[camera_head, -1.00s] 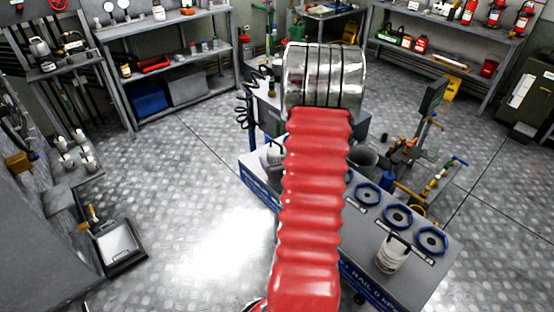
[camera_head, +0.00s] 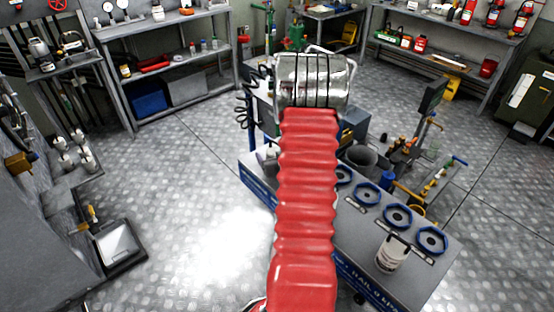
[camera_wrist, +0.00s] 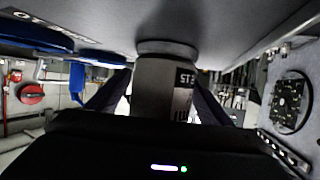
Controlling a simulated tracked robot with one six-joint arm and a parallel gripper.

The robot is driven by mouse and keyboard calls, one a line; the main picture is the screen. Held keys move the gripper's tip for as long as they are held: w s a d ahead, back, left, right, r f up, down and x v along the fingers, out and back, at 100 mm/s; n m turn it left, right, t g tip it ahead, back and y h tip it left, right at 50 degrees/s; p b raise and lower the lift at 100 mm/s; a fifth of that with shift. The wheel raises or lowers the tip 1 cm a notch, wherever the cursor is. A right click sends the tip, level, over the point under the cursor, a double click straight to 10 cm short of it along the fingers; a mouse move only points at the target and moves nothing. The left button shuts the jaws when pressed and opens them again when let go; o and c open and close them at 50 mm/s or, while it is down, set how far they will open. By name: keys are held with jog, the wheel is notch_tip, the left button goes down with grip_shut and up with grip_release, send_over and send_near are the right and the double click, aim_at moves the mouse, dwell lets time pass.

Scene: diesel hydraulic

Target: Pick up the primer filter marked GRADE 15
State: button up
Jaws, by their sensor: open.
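In the wrist view, a pale grey cylindrical filter (camera_wrist: 163,88) stands against the grey bench top, which appears at the top of that picture. Its label is partly visible, with letters like "STE"; no grade can be read. My gripper (camera_wrist: 158,100) is open, with a dark finger on either side of this filter; contact cannot be told. In the head view my gripper is hidden by my arm. A white filter with a dark label (camera_head: 392,255) stands on the bench front right. Another white filter (camera_head: 269,155) stands at the bench's left end, partly hidden by my arm.
The grey bench (camera_head: 345,240) carries a row of blue rings (camera_head: 397,216). A grey cup (camera_head: 361,157) and brass-coloured fittings (camera_head: 430,185) are beyond. Several white canisters (camera_head: 75,150) stand on a left ledge. A tray (camera_head: 117,242) lies below them. Floor left of the bench is clear.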

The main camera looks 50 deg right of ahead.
jog(key=shift+c, duration=0.4)
jog(key=c, duration=1.3)
jog(key=shift+o, duration=0.2)
jog(key=shift+r, duration=0.15)
notch_tip(320, 180, up, 10)
